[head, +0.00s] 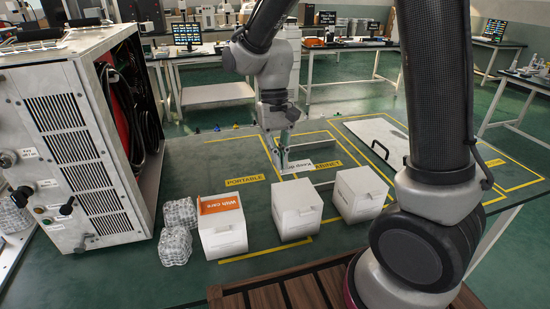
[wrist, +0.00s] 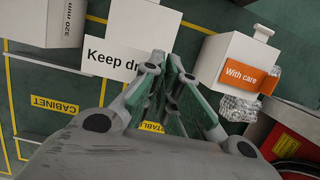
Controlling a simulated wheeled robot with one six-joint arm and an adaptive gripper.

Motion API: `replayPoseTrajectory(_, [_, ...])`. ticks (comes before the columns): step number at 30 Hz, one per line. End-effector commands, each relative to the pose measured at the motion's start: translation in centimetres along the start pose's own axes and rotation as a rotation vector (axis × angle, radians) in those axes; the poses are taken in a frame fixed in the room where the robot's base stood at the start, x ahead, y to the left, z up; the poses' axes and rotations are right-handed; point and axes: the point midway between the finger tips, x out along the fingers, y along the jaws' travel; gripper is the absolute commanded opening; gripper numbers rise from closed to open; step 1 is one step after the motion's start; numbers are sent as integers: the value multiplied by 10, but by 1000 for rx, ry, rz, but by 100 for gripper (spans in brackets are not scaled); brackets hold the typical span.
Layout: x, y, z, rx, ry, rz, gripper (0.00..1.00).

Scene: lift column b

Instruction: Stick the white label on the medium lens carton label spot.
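My gripper (head: 284,158) hangs above the table behind the cartons. In the wrist view its fingers (wrist: 172,68) are close together on the right end of a white label (wrist: 105,60) reading "Keep dr…", with the last letter hidden by a finger. The label also shows in the head view (head: 318,166), held out to the right of the fingers and apart from the cartons. Three white cartons stand in a row: left (head: 224,240), middle (head: 297,213) and right (head: 361,193). I cannot tell which is the medium one or see its label spot.
An orange "With care" label (head: 220,204) is on the left carton. Two clear wrapped bundles (head: 176,248) lie beside it. A large grey equipment case (head: 75,140) stands at the left. Yellow outlines mark the green table, and a white panel with a handle (head: 375,135) lies behind right.

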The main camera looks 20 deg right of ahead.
Motion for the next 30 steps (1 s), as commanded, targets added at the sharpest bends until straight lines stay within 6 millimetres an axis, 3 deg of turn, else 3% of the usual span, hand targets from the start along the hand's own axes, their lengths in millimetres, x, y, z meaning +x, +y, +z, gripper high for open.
replayPoseTrajectory(3, [-6, -7, 22, -3, -2, -1, 0])
replayPoseTrajectory(6, [-7, -9, 27, -2, -3, -1, 0])
replayPoseTrajectory(18, [-4, -8, 26, -1, -5, -1, 0])
replayPoseTrajectory(30, [28, -8, 18, -1, -6, 0, 0])
